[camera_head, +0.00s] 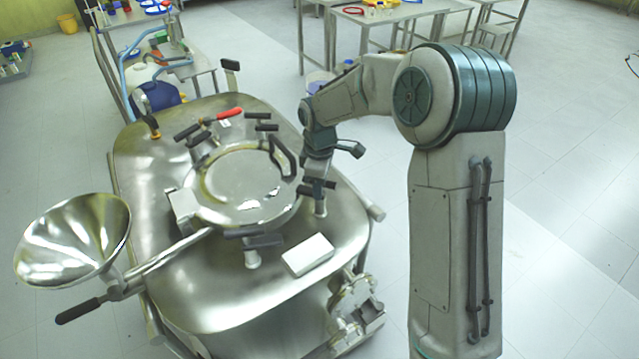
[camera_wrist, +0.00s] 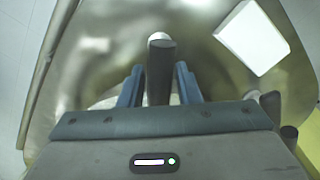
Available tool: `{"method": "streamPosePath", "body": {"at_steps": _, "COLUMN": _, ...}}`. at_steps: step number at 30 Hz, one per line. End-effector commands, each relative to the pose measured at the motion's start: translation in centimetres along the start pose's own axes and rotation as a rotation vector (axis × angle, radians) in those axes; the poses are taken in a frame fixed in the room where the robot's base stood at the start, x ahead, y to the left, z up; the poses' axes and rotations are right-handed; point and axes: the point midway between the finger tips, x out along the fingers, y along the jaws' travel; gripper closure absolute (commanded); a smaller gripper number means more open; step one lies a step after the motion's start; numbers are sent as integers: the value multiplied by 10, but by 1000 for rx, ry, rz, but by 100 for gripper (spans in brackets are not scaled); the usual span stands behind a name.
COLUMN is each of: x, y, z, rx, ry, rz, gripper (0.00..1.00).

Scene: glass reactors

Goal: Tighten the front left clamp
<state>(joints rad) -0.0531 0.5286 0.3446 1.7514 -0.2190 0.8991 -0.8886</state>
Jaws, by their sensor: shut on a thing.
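The steel reactor lid (camera_head: 245,187) is round, with several black-handled clamps around its rim. My gripper (camera_head: 317,178) is at the right side of the lid, pointing down onto a clamp (camera_head: 320,207) with a metal post. In the wrist view my gripper (camera_wrist: 159,88) has its two blue-grey fingers on either side of that clamp's dark handle (camera_wrist: 160,72), and it is shut on it. Another clamp (camera_head: 253,242) with a black handle stands at the near edge of the lid. The grip's lower part is partly hidden by the fingers.
A white block (camera_head: 307,255) lies on the reactor top near the held clamp; it also shows in the wrist view (camera_wrist: 251,38). A metal funnel (camera_head: 72,240) is at the left. A red-handled lever (camera_head: 230,113) sits behind the lid. Open floor lies to the right.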

Motion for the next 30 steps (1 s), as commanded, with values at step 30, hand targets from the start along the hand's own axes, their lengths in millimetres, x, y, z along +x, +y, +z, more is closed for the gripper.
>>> {"method": "streamPosePath", "body": {"at_steps": 30, "x": -16, "y": 1, "z": 0, "rx": -15, "ry": 1, "rz": 4, "gripper": 58}}
